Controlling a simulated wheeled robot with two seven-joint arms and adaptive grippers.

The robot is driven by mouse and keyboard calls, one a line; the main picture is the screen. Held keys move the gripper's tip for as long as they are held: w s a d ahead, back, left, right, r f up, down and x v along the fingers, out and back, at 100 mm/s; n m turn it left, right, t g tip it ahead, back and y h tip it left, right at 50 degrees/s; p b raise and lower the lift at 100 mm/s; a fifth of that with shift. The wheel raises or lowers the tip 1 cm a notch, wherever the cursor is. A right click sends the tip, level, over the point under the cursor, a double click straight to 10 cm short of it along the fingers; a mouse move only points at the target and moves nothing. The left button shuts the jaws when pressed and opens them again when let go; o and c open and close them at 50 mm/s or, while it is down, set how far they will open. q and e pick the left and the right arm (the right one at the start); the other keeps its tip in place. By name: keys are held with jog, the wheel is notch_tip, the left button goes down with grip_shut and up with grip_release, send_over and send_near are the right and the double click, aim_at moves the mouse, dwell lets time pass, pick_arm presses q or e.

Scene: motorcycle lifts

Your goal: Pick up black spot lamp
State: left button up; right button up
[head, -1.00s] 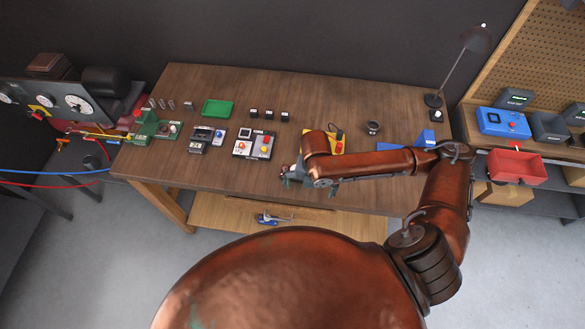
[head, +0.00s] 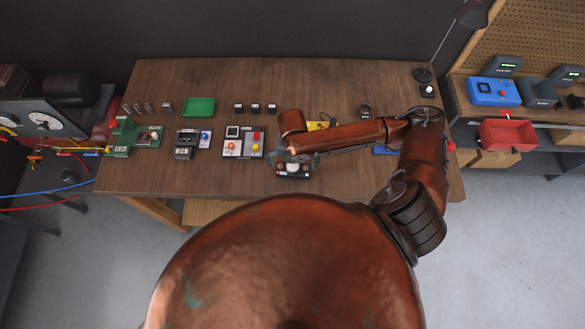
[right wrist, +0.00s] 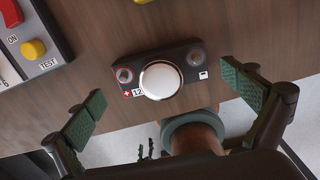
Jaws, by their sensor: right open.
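The black spot lamp (right wrist: 187,52) appears to be the small black block with a white dome, two round terminals and a "12" label in the right wrist view. In the head view it (head: 293,172) sits on the wooden table near the front edge, partly under my right gripper (head: 300,157). My right gripper (right wrist: 165,103) is open. Its green-padded fingers are spread wide, to either side of the lamp in the picture, and do not appear to touch it. My left gripper is not in view.
A panel with red and yellow buttons (head: 243,142) stands left of the lamp on the table (head: 340,80). A yellow item (head: 320,125) lies behind my arm. A desk lamp (head: 424,75) stands at the back right. The table's front edge is close to the lamp.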

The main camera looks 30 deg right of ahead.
notch_tip(320, 180, down, 2)
jog(key=shift+f, duration=0.45)
jog(key=c, duration=1.5)
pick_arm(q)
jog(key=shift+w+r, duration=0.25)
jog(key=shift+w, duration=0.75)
